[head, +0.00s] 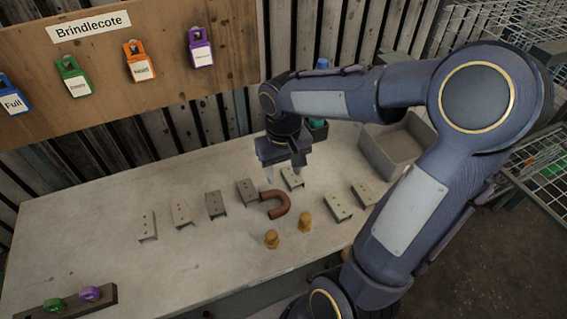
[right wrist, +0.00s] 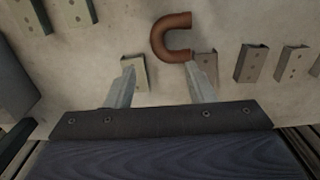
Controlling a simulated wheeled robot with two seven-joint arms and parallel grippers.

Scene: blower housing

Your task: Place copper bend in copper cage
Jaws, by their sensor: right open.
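The copper bend (head: 287,204) is a brown U-shaped pipe lying flat on the workbench among grey brackets. In the right wrist view the bend (right wrist: 158,38) lies beyond the fingertips, roughly centred between them. My right gripper (head: 284,172) is open and empty, above the back part of the bench and just behind the bend. Its two fingers (right wrist: 160,72) are spread apart in the right wrist view. Wire cages (head: 536,160) stand at the right edge; I cannot tell which one is the copper cage. My left gripper is not in view.
Several grey brackets (head: 215,204) stand close around the bend. A beige bin (head: 370,150) is at the back right. A wooden board (head: 120,95) with coloured tags hangs behind. The bench's left part is mostly clear.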

